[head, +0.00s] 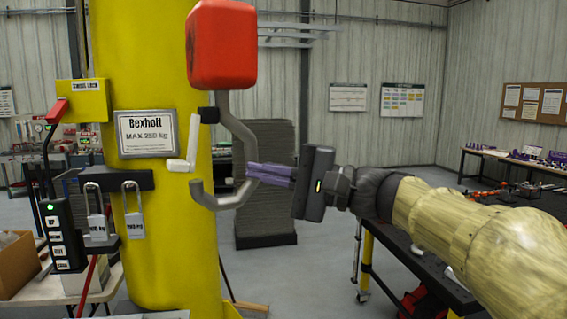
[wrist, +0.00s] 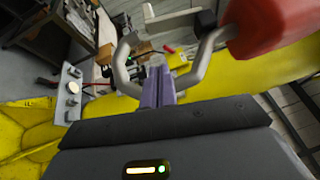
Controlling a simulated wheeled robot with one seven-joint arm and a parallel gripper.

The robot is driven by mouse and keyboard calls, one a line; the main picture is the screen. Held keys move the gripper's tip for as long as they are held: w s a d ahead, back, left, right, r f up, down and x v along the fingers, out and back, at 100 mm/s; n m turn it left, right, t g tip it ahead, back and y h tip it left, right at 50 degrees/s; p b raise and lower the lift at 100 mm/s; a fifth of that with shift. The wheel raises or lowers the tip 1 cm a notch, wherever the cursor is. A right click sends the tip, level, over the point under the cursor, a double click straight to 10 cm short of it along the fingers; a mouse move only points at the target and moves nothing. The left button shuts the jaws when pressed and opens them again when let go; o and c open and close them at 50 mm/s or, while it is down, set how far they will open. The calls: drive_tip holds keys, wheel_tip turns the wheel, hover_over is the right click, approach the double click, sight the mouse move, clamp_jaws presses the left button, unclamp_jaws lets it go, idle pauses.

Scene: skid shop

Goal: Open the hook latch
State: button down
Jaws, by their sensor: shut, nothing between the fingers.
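A grey crane hook (head: 243,186) hangs below a red block (head: 221,45), in front of a yellow column. A pale latch bar (head: 188,145) hangs at the hook's left, mouth side, below a black piece on the shank. Its lower end sits near the hook's tip; contact is unclear. My gripper (head: 250,171) has its purple fingers together and empty, at the right side of the hook's bend. In the wrist view the fingers (wrist: 158,72) point into the hook (wrist: 122,68). The latch (wrist: 175,22) shows beyond, left of the red block (wrist: 275,25). Finger contact with the hook is unclear.
The yellow column (head: 150,260) stands close behind the hook, with padlocks (head: 134,214) on a black bracket. A black pendant (head: 62,235) is at the left. A black-topped cart (head: 440,268) stands below my arm. A dark stack (head: 266,215) stands behind the fingers.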

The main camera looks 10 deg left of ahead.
drive_tip(key=s+a+r+p, duration=0.1)
drive_tip(key=a+p, duration=0.3)
drive_tip(key=a, duration=0.3)
drive_tip(key=shift+s+a, duration=0.15)
drive_tip(key=shift+s, duration=0.25)
drive_tip(key=shift+r, duration=0.1)
drive_tip(key=shift+s+a+b, duration=0.1)
drive_tip(key=shift+a+b, duration=0.05)
drive_tip(key=shift+b, duration=0.25)
